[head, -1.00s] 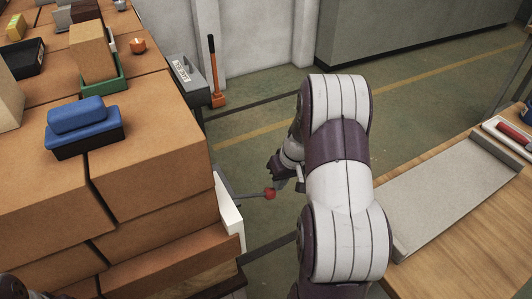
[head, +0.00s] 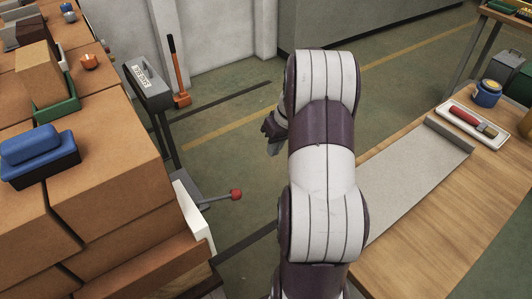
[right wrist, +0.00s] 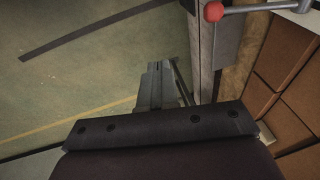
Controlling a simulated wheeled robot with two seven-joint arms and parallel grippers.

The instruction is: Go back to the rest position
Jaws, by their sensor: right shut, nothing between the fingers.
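My right arm reaches forward through the middle of the head view, over the floor between the brick stack and the wooden table. My right gripper (head: 275,146) is small and partly hidden behind the arm. It hangs over open floor, apart from the red-knobbed lever (head: 222,197). In the right wrist view its fingers (right wrist: 158,86) are together with nothing between them. The lever's red knob (right wrist: 213,12) shows at the top of that view, clear of the fingers. My left gripper is not in view.
The brick stack (head: 118,150) fills the left, with a blue brush-like block (head: 32,145) on it. A wooden table (head: 425,235) with a grey sheet (head: 405,170) and a white tray (head: 470,126) stands at right.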

